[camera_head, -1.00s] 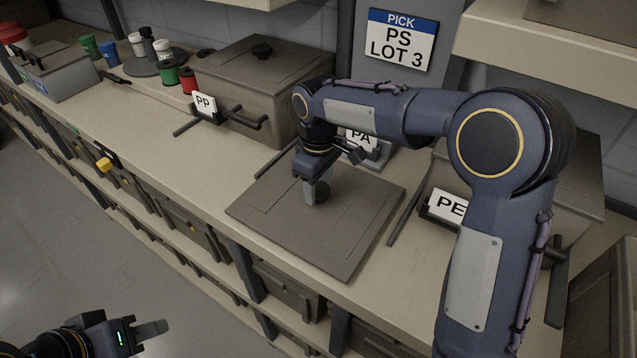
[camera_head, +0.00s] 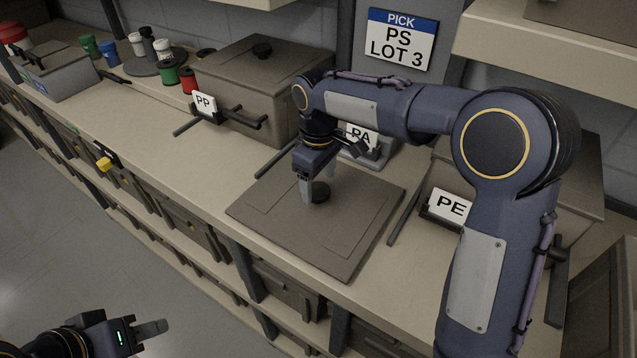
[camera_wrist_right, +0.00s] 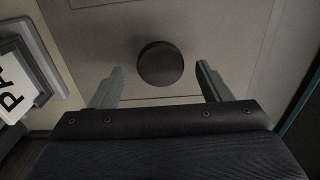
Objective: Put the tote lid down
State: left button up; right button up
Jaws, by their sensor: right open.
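The tote lid (camera_head: 290,237) is a flat grey-brown panel with a round dark knob (camera_head: 320,191). It lies on the bench top, its front corner close to the bench's front edge. My right gripper (camera_head: 318,190) is at the knob, pointing down. In the right wrist view, the open fingers of this gripper (camera_wrist_right: 159,85) stand apart on either side of the knob (camera_wrist_right: 160,64), with gaps between. My left gripper (camera_head: 155,328) is at the lower left, over the floor side, away from the lid. Its fingers overlap, so its opening is unclear.
A lidded tote (camera_head: 262,75) with a PP card (camera_head: 204,102) stands behind left. A PA card (camera_head: 361,137) is behind the lid and a PE card (camera_head: 446,204) to its right. Dark bars (camera_head: 405,212) flank the lid. Bench left of the lid is clear.

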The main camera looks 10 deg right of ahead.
aim_at(318, 190)
notch_tip(318, 190, up, 6)
jog(key=shift+f, duration=0.25)
jog(key=shift+r, duration=0.3)
jog(key=shift+s+d, duration=0.1)
jog(key=shift+d, duration=0.05)
jog(key=s+d+m+t+y, duration=0.25)
jog(key=s+d, duration=0.25)
jog(key=s, duration=0.4)
jog(key=s+d+m+t+y, duration=0.1)
jog(key=s+d+m, duration=0.35)
jog(key=s, duration=0.45)
jog(key=s+f+m+t, duration=0.2)
jog(key=s+f, duration=0.3)
jog(key=s, duration=0.3)
jog(key=shift+a+m, duration=0.3)
jog(key=shift+m, duration=0.6)
